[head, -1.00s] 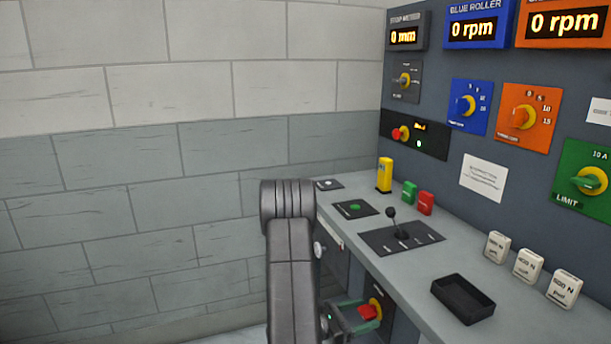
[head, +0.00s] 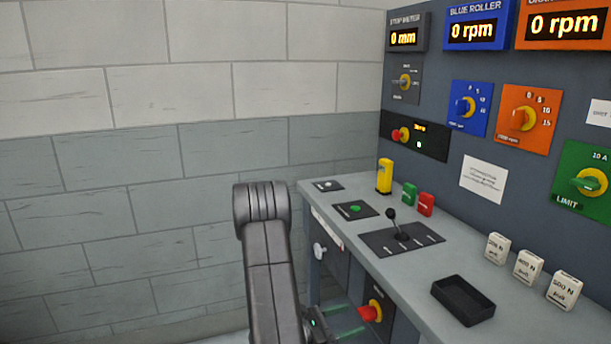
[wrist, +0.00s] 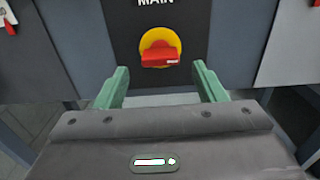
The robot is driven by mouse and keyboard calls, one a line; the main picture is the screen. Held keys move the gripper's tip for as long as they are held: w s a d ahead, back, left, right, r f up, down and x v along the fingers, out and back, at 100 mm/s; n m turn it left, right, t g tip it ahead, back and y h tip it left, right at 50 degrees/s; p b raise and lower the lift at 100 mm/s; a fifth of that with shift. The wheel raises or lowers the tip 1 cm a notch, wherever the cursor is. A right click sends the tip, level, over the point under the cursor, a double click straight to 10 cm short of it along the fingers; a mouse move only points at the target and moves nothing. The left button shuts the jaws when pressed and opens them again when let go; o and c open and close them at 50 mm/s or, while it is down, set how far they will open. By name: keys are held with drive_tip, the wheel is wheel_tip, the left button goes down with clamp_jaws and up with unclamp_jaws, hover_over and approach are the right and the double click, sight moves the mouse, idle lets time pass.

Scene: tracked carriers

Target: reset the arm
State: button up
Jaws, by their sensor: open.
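My gripper (wrist: 160,88) is open in the wrist view, with its two green fingers apart and nothing between them. Beyond the fingertips is the red handle on a yellow disc of the MAIN switch (wrist: 160,55), on a dark panel. The fingers look apart from it, one to each side and lower in the picture. In the head view my arm stands in the lower middle, left of the bench, and hides part of my gripper. The MAIN switch (head: 372,311) also shows there, below the bench top.
The grey bench (head: 400,270) carries a black tray (head: 463,299), a small lever (head: 392,215), a yellow block (head: 384,176) and several white weights. The upright panel behind has knobs and displays reading 0. A block wall (head: 120,200) stands at left.

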sight(361, 315)
drive_tip(key=v, duration=0.9)
drive_tip(key=x, duration=1.4)
drive_tip(key=shift+r+n+p, duration=0.25)
drive_tip(key=shift+n+p, duration=0.05)
drive_tip(key=shift+p, duration=0.35)
drive_tip(key=shift+a+n+p, duration=0.1)
drive_tip(key=shift+n+p, duration=0.2)
drive_tip(key=shift+p, duration=0.1)
drive_tip(key=v, duration=1.2)
drive_tip(key=shift+s+a+f, duration=0.15)
drive_tip(key=shift+s+a, duration=0.05)
drive_tip(key=shift+a, duration=0.15)
